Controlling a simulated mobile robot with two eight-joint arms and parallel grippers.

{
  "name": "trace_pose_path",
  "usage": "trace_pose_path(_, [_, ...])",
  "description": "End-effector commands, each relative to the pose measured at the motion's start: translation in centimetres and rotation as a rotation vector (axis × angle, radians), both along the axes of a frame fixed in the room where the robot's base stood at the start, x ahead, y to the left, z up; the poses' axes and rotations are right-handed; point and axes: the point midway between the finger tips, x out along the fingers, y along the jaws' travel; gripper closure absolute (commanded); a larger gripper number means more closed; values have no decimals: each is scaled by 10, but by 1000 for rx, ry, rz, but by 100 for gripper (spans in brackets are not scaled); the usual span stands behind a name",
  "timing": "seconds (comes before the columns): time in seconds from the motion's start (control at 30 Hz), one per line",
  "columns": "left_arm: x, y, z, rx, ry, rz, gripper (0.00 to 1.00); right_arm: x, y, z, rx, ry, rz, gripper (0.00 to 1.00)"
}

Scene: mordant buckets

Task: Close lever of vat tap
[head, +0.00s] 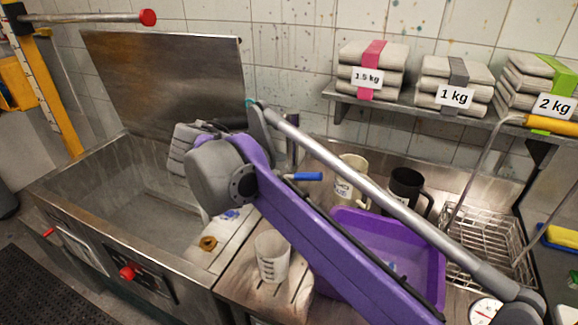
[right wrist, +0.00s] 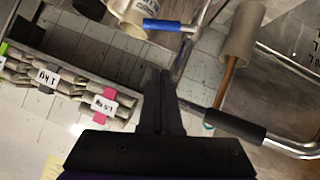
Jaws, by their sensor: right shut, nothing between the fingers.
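A blue lever (head: 302,176) sticks out sideways near an upright metal pipe beside the vat (head: 110,180). In the right wrist view, a blue lever (right wrist: 165,25) lies across the top, joined to a metal tap fitting. My right gripper (right wrist: 163,75) is shut and empty, its black fingers pointing toward the tap area, with the lever apart beyond their tips. In the head view, my purple right arm crosses the middle, and its fingers are hidden behind the wrist housing. My left gripper is not in view. Whether the lever is open or closed is unclear.
A raised lid (head: 170,85) stands behind the vat. A white beaker (head: 272,255), purple tub (head: 420,250), black mug (head: 407,185) and wire rack (head: 490,245) crowd the counter. A black-gripped metal bar (right wrist: 235,125) lies right of my fingers. Weighted bundles (head: 373,68) sit on a shelf.

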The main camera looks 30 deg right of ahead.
Motion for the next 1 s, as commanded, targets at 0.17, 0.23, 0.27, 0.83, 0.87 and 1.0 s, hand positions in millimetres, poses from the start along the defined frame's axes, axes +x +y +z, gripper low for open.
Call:
trace_pose_path(0.17, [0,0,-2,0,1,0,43,11,-24,-16,0,2,-5,100])
trace_pose_path(0.23, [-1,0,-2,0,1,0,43,17,-35,-24,0,2,-5,100])
trace_pose_path(0.27, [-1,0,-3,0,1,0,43,20,-40,-28,0,3,-4,100])
trace_pose_path(0.83, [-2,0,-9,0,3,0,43,33,-84,-86,2,4,1,100])
trace_pose_path(0.87, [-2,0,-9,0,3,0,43,33,-84,-87,2,4,1,100])
trace_pose_path(1.0, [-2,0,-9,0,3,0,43,33,-84,-87,2,4,2,100])
